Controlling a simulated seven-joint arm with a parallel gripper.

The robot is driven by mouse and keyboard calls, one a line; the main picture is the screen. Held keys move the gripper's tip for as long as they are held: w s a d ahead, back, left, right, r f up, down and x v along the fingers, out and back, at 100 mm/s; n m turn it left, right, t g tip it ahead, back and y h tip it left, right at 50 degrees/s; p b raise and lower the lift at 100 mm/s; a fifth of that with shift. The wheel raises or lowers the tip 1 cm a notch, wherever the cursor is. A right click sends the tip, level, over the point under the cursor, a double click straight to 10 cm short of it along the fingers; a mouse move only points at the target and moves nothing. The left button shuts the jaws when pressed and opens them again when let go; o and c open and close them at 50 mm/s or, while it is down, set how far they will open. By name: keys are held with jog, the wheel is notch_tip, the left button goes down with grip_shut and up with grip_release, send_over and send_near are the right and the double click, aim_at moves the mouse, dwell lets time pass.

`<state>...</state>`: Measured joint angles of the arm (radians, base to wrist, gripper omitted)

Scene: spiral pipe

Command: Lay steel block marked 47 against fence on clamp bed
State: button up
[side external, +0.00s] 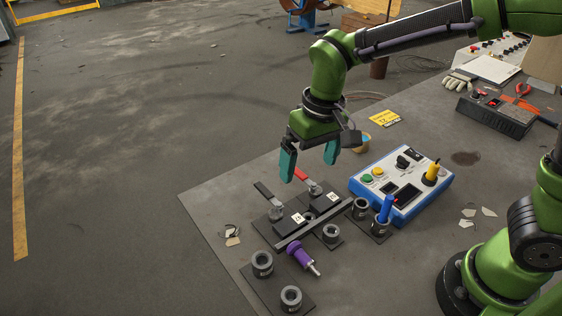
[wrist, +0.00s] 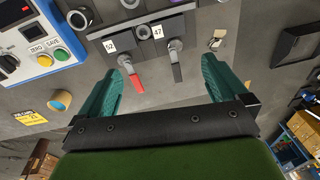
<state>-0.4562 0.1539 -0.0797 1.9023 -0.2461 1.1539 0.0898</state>
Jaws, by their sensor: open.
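The clamp bed (side external: 268,232) lies on the grey table, with a long straight fence (side external: 315,223) along its front. Two dark blocks with white labels sit on the bed behind the fence. The block marked 47 (wrist: 157,32) is on the right in the wrist view, beside a dark clamp handle (wrist: 176,68). The block marked 52 (wrist: 110,46) is left of it, by a red handle (wrist: 133,75). I cannot tell whether either block touches the fence. My gripper (side external: 310,160) is open and empty above the bed's back side; its teal fingers also show in the wrist view (wrist: 160,72).
A blue-and-white control box (side external: 402,186) stands right of the bed. A purple-handled tool (side external: 301,255) and dark plates with grey rings (side external: 262,263) lie in front. Small scraps lie to the left.

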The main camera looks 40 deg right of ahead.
jog(key=s+d+r+m+t, duration=0.1)
jog(key=s+d+r+t, duration=0.2)
jog(key=s+d, duration=0.3)
jog(key=s+d+r+m+t+y, duration=0.1)
jog(key=s+d+r+m+t, duration=0.1)
jog(key=s+d+r+t, duration=0.1)
jog(key=s+d+r, duration=0.1)
jog(key=s+d, duration=0.1)
jog(key=shift+s+d+r, duration=0.25)
jog(key=shift+s+d, duration=0.1)
jog(key=shift+d, duration=0.05)
